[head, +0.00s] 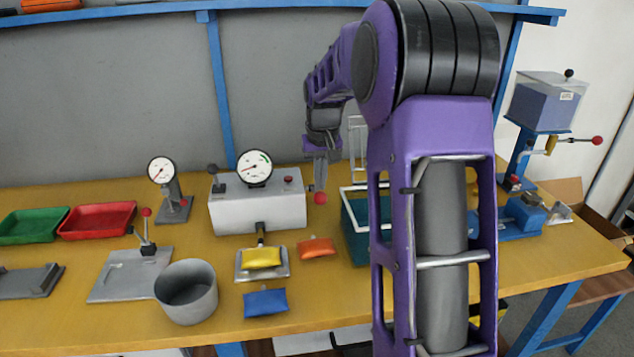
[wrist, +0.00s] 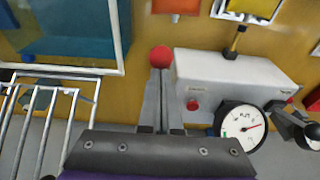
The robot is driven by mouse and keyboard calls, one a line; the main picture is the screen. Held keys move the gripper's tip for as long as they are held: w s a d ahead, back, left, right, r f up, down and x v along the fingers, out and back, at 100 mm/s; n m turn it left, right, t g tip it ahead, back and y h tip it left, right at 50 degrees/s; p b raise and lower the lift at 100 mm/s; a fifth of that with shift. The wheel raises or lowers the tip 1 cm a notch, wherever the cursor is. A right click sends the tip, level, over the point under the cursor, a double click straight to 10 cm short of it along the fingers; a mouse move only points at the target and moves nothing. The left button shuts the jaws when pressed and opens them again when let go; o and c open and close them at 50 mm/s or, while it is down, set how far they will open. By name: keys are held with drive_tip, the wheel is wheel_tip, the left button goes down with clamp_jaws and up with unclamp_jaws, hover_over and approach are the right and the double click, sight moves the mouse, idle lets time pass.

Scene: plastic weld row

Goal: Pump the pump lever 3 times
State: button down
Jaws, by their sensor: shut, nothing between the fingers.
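My gripper (head: 320,172) hangs at the right end of the white gauge box (head: 258,214), fingers pointing down and together, with nothing between them. A red ball knob (head: 320,198) shows right at the fingertips; it also shows in the wrist view (wrist: 161,57), just beyond my gripper (wrist: 160,72). Any rod below this knob is hidden, and I cannot tell whether the fingers touch it. Another red-knobbed lever (head: 146,228) stands nearly upright on a grey plate at the left. No label shows which one is the pump lever.
A yellow packet (head: 262,258), an orange packet (head: 316,248) and a blue packet (head: 266,303) lie in front of the box. A grey pot (head: 187,292) stands left of them. A teal bin (head: 356,240) is close right of my gripper. My arm hides part of the table.

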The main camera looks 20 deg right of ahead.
drive_tip(key=shift+s, duration=0.1)
drive_tip(key=shift+s+a+f, duration=0.1)
drive_tip(key=shift+s+f, duration=0.2)
drive_tip(key=shift+f, duration=0.4)
drive_tip(key=shift+s+a+f, duration=0.1)
drive_tip(key=shift+s+f, duration=0.2)
drive_tip(key=shift+f, duration=0.4)
drive_tip(key=shift+d+f, duration=0.1)
drive_tip(key=shift+f, duration=0.05)
wheel_tip(320, 180, up, 10)
drive_tip(key=w+p, duration=0.2)
drive_tip(key=p, duration=0.7)
drive_tip(key=shift+w+d, duration=0.25)
drive_tip(key=shift+w, duration=0.05)
drive_tip(key=r+g+p, duration=0.1)
drive_tip(key=r, duration=0.1)
drive_tip(key=g+b, duration=0.1)
drive_tip(key=b, duration=0.1)
hover_over(321, 194)
drive_tip(key=w, duration=0.3)
drive_tip(key=shift+s+d+f, duration=0.1)
drive_tip(key=shift+d+f, duration=0.05)
drive_tip(key=shift+f, duration=1.1)
drive_tip(key=shift+s+d+f, duration=0.1)
drive_tip(key=shift+f, duration=1.15)
